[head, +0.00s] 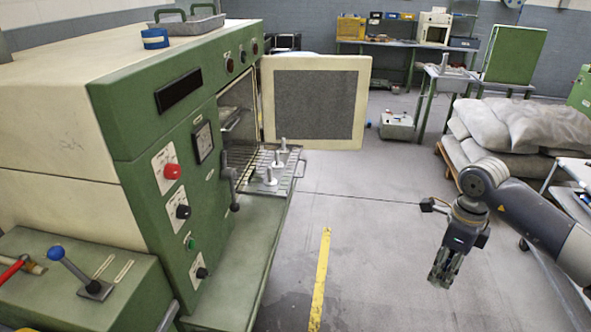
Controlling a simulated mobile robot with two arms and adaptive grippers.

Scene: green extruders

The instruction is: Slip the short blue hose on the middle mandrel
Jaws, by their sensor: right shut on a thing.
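Three pale upright mandrels stand on the pulled-out wire rack (291,178) at the oven's open mouth. The middle mandrel (278,160) stands between the far mandrel (283,145) and the near mandrel (270,178), and all three look bare. My right gripper (441,279) points down over the floor at the right, well away from the rack. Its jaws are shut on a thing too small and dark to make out. No short blue hose shows clearly. My left gripper is out of view.
The green and cream oven (150,140) fills the left. Its door (312,62) stands open behind the rack. A blue ring-shaped roll (155,38) lies on top. Sacks (520,122) are piled at the right. Floor between rack and right arm is clear.

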